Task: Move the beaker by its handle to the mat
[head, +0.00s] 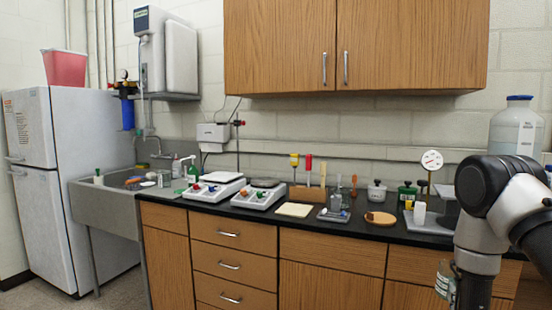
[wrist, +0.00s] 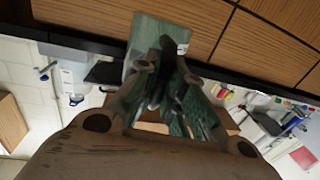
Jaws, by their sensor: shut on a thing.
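The beaker (wrist: 145,48) is a greenish, see-through vessel with a pale label patch, just beyond my fingers in the wrist view. My gripper (wrist: 168,72) is shut on it; the fingers hide the handle, so I cannot tell exactly where they grip. In the head view, part of the beaker (head: 444,280) shows at the lower right beside my arm, in front of the drawers and below the counter top's level in the picture. My fingers are hidden there. A flat pale yellow square (head: 294,209), which looks like the mat, lies bare near the counter's front edge.
The black counter (head: 342,231) runs along the wall. Two white instruments (head: 258,195) stand left of the pale square. A grey tray (head: 333,215) and a round brown board (head: 380,219) lie to its right. A wooden rack (head: 306,193) stands behind it. Wall cabinets (head: 355,45) hang above.

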